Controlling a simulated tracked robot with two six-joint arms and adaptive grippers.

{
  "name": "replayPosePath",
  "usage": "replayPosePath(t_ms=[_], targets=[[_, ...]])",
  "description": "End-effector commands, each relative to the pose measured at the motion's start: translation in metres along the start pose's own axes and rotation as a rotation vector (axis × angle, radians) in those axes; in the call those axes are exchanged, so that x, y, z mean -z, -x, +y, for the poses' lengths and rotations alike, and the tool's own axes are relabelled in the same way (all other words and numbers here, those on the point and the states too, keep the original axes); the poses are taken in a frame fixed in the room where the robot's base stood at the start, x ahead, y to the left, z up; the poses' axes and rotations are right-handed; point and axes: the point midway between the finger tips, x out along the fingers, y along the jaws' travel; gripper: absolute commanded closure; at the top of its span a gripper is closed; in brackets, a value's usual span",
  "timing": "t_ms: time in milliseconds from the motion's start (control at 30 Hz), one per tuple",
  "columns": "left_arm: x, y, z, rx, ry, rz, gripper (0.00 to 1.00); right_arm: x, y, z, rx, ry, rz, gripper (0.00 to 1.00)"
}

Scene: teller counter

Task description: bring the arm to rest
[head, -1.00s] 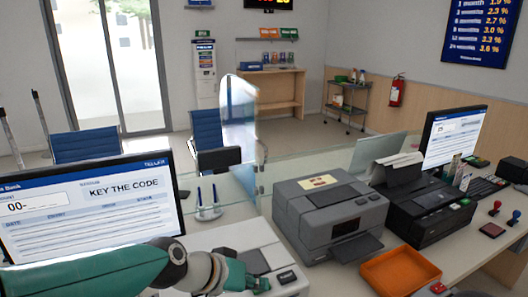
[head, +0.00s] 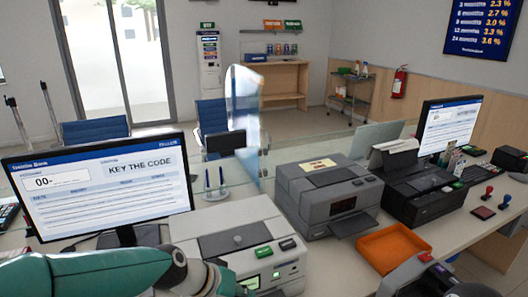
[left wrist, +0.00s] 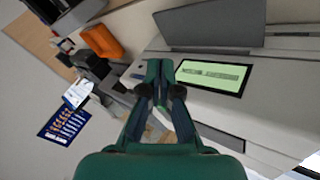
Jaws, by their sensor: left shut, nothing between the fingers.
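My left arm comes in from the lower left in the head view. Its green gripper (head: 228,284) is low at the bottom edge, by the front of a light grey machine (head: 215,240), and its fingertips are hard to make out there. In the left wrist view, the left gripper (left wrist: 160,70) has its two fingers together with nothing between them. A lit green display (left wrist: 213,77) on the machine's front is just right of the fingertips.
A monitor (head: 110,183) reading "KEY THE CODE" stands at left. Beyond the machine are a pen stand (head: 215,190), a grey printer (head: 325,195) and an orange tray (head: 393,248). A black printer (head: 425,190) and two stamps (head: 489,194) are at right. A glass screen runs behind.

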Motion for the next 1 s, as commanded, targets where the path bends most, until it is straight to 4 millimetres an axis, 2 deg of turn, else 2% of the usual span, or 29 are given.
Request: replayPosePath(t_ms=[167,267,333,467,600,700,767,833,1000], targets=[[-0.033,-0.03,-0.04,0.041,0.063,-0.096,1.0,-0.001,0.0,0.0,0.0,0.0,-0.001,0.29],[-0.059,-0.049,-0.067,0.071,0.103,-0.154,1.0,-0.001,0.0,0.0,0.0,0.0,-0.001,0.29],[-0.084,-0.064,-0.091,0.099,0.138,-0.204,1.0,-0.001,0.0,0.0,0.0,0.0,-0.001,0.29],[-0.151,-0.093,-0.138,0.16,0.213,-0.31,1.0,0.0,0.0,0.0,0.0,0.0,-0.001,0.29],[-0.235,-0.114,-0.175,0.215,0.281,-0.41,1.0,-0.001,0.0,0.0,0.0,0.0,-0.001,0.29],[-0.294,-0.12,-0.187,0.24,0.309,-0.456,1.0,-0.001,0.0,0.0,0.0,0.0,-0.001,0.29],[-0.319,-0.122,-0.187,0.245,0.31,-0.456,1.0,-0.001,0.0,0.0,0.0,0.0,-0.001,0.29],[-0.324,-0.123,-0.185,0.248,0.291,-0.415,1.0,-0.001,0.001,0.0,0.0,0.0,-0.001,0.29],[-0.306,-0.126,-0.19,0.259,0.288,-0.297,1.0,-0.001,0.0,0.0,0.0,0.0,-0.001,0.29]])
